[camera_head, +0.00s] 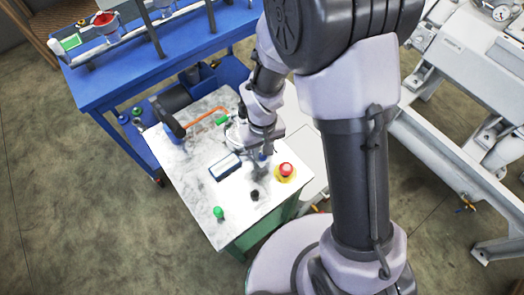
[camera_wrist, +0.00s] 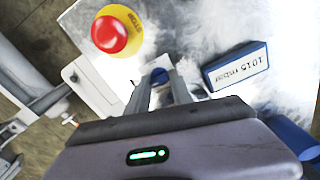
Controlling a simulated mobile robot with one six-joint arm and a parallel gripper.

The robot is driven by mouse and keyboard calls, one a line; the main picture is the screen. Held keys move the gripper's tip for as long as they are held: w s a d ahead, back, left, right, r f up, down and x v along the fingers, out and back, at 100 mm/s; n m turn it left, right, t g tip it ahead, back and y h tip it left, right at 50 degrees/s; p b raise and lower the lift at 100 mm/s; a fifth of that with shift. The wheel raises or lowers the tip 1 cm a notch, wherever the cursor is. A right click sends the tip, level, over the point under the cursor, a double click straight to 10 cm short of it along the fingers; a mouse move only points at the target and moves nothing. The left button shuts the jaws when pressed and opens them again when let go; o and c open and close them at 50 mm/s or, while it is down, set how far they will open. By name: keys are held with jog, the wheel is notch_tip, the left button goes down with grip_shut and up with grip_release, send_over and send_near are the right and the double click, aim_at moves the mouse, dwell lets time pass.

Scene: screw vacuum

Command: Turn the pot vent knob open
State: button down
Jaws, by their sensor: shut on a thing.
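My gripper (camera_wrist: 158,84) is in the lower middle of the wrist view, its two fingers on either side of a small blue knob (camera_wrist: 159,74). The fingers are shut on this knob, and only part of its blue top shows between them. In the head view my gripper (camera_head: 259,156) reaches down to the light worktop, with a bit of the blue knob (camera_head: 262,157) showing at the fingers. No label is readable on the knob, and I cannot tell its turn angle.
A red stop button on a yellow base (camera_wrist: 114,32) stands left of the fingers in the wrist view. A pressure display (camera_wrist: 237,67) reading 1015 mbar lies to the right. Black (camera_head: 255,195) and green (camera_head: 218,212) knobs stand nearer the worktop's front edge. A blue bench (camera_head: 110,80) is behind.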

jog(key=c, duration=1.2)
grip_release()
jog(key=shift+o, duration=0.2)
jog(key=shift+r, duration=0.1)
notch_tip(320, 180, up, 17)
jog(key=p, duration=0.7)
jog(key=shift+r, duration=0.1)
jog(key=s+d+r+m+t+y+b, duration=0.1)
jog(key=s+d+r+m+t, duration=0.2)
jog(key=s+r, duration=0.3)
jog(key=s+d+r+m+t+y+b, duration=0.1)
jog(key=s+d+r+m, duration=0.3)
jog(key=r, duration=0.4)
jog(key=shift+s+d+m+t+b, duration=0.15)
jog(key=shift+s+m+t+b, duration=0.35)
jog(key=shift+s+t, duration=0.45)
